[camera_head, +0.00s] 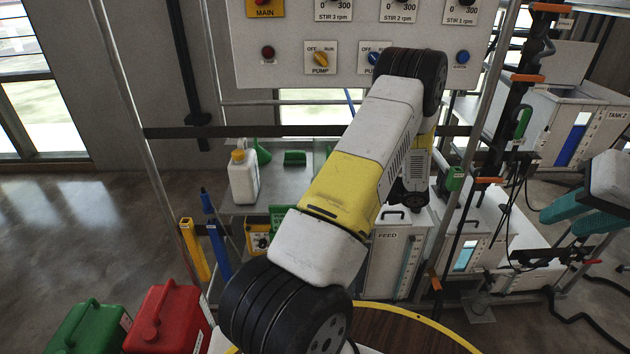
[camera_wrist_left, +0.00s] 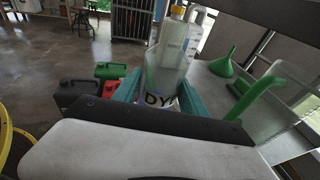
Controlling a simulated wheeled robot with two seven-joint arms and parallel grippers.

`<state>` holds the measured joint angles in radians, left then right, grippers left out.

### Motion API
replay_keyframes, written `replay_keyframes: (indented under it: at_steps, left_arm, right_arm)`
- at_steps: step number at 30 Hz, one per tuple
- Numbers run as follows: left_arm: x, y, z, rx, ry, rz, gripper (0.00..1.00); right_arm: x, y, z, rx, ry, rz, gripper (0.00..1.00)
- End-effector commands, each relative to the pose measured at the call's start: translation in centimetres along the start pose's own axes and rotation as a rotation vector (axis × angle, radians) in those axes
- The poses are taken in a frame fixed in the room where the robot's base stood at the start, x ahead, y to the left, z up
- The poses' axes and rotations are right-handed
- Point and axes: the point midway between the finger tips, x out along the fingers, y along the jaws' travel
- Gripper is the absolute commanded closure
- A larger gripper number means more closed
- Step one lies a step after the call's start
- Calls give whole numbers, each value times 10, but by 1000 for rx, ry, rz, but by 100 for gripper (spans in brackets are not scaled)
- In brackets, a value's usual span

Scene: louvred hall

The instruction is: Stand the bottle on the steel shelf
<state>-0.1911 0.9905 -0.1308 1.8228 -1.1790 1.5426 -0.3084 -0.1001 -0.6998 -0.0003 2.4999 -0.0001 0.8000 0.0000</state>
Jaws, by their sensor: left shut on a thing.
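The bottle (camera_wrist_left: 165,68) is translucent, with a dark-lettered label starting "DY" low on it. In the left wrist view it stands between the teal fingers of my left gripper (camera_wrist_left: 160,95), which is shut on it. The steel shelf (camera_wrist_left: 212,98) lies to its right there; I cannot tell whether the bottle's base touches it. In the head view the steel shelf (camera_head: 283,178) shows left of my large yellow and white arm; this arm hides the bottle and left gripper. My right gripper (camera_head: 572,218) is at the right edge, open and empty.
A white jug with a yellow cap (camera_head: 243,178) stands on the shelf's left part, with a green funnel (camera_head: 261,153) beside it. A green-handled item (camera_wrist_left: 255,98) is also there. Red (camera_head: 168,320) and green (camera_head: 85,328) canisters stand lower left. A control panel (camera_head: 300,50) hangs above.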

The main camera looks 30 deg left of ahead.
Motion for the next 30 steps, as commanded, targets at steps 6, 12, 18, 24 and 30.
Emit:
replay_keyframes:
  at_steps: [6,12,18,24,30]
  left_arm:
    - [56,-26,6,-1,-1,4,100]
    - [95,-46,9,0,-1,-1,100]
    - [110,-54,11,2,-1,-3,100]
    - [124,-60,4,4,-1,-3,100]
    - [129,-60,-22,2,-1,-3,100]
  right_arm:
    - [0,0,0,0,0,0,67]
    - [0,0,0,0,0,0,67]
    - [0,0,0,0,0,0,67]
    - [0,0,0,0,0,0,67]
    - [0,0,0,0,0,0,67]
